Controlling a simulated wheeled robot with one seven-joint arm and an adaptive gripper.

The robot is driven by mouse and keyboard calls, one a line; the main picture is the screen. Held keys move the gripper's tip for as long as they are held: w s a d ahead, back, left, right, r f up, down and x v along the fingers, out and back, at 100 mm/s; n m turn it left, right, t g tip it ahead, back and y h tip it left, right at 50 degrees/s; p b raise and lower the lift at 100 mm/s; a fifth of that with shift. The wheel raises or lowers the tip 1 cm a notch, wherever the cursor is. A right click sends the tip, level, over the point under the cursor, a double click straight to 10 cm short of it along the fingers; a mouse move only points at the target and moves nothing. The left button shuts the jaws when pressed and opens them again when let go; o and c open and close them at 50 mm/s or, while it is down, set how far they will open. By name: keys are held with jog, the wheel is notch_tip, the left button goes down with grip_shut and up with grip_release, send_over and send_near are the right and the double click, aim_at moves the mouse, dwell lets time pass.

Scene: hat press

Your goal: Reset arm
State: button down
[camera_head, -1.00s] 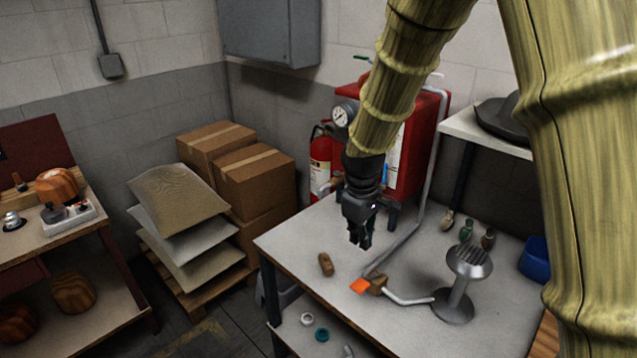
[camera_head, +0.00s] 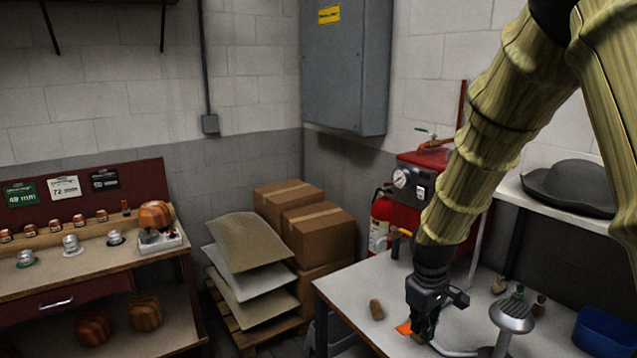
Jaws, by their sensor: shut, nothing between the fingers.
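My gripper (camera_head: 422,334) is at the end of my bamboo-textured arm, which comes in from the upper right. It points down over the white table (camera_head: 345,290) and is shut, with nothing visible held in it. In the picture it overlaps an orange-tipped piece (camera_head: 404,328) on the table; I cannot tell whether they touch. A small brown wooden piece (camera_head: 376,309) lies to the left of my gripper.
A red machine with a gauge (camera_head: 401,179) and a fire extinguisher (camera_head: 380,222) stand behind the table. A blue bin (camera_head: 604,332) is at the right, below a shelf holding a dark hat (camera_head: 572,187). Cardboard boxes (camera_head: 320,232) and stacked sheets (camera_head: 248,242) stand left of the table.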

jog(key=s+f+m, duration=0.1)
jog(key=s+f, duration=0.4)
jog(key=f, duration=0.6)
jog(key=s+f+m, duration=0.2)
jog(key=s+f, duration=0.3)
jog(key=f, duration=0.6)
jog(key=s+f+m, duration=0.2)
jog(key=s+f, duration=0.5)
jog(key=s, duration=0.5)
jog(key=s+f+m, duration=0.2)
jog(key=s+f, duration=0.5)
jog(key=s, duration=0.5)
jog(key=shift+s+a+f+g+y, duration=0.2)
jog(key=shift+f+g+y, duration=0.1)
jog(key=shift+f+y, duration=0.1)
